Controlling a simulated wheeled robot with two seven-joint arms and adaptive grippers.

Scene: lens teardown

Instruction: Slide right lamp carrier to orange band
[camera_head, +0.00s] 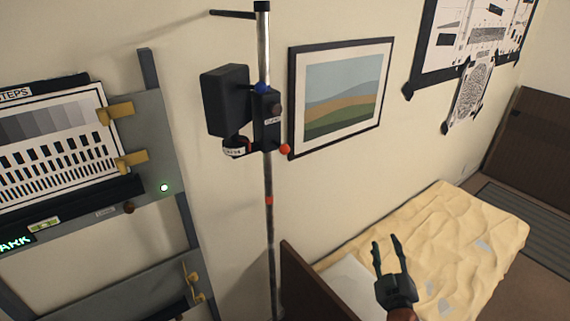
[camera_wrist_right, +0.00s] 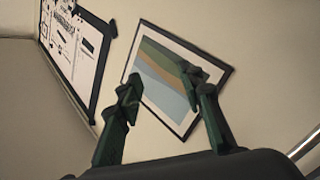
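The lamp carrier (camera_head: 267,120) is a black block on an upright metal pole (camera_head: 270,240), with a black lamp box (camera_head: 225,100) on its left side. A blue knob (camera_head: 262,88) sits at its top and an orange-red ball (camera_head: 285,149) at its lower right. An orange-red band (camera_head: 269,200) circles the pole below the carrier, apart from it. My right gripper (camera_head: 387,241) is open and empty, low and to the right of the pole, over the bed. Its two spread fingers (camera_wrist_right: 165,90) also show in the right wrist view. My left gripper is not in view.
A framed landscape picture (camera_head: 342,90) hangs on the wall right of the pole. A test-chart panel (camera_head: 160,140) with brass clips stands at the left. A bed with a yellow cover (camera_head: 450,235) and a brown headboard (camera_head: 305,285) lies at lower right.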

